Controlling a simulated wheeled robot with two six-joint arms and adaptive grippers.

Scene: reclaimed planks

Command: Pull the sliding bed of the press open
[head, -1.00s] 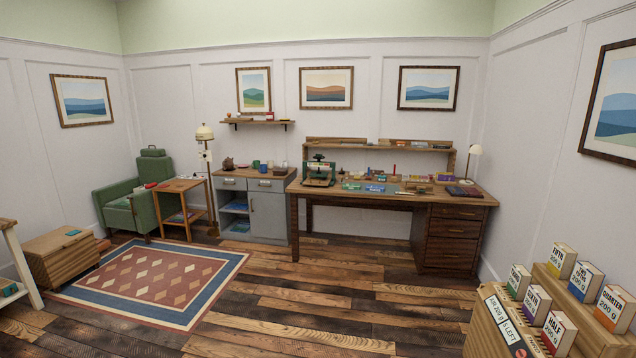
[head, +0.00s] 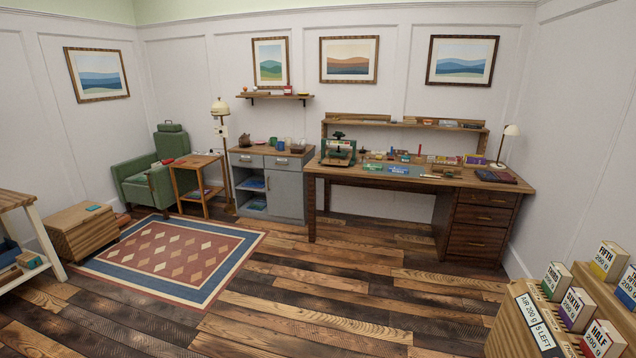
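The press (head: 338,150) is a small dark green frame with a dark top handle.
Open plank floor and a patterned rug (head: 165,256) lie before the desk. A grey cabinet (head: 284,190) adjoins the desk's left end. A wooden stand with labelled boxes (head: 545,320) is close at the lower right. A white-legged table (head: 40,235) stands at the left edge.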

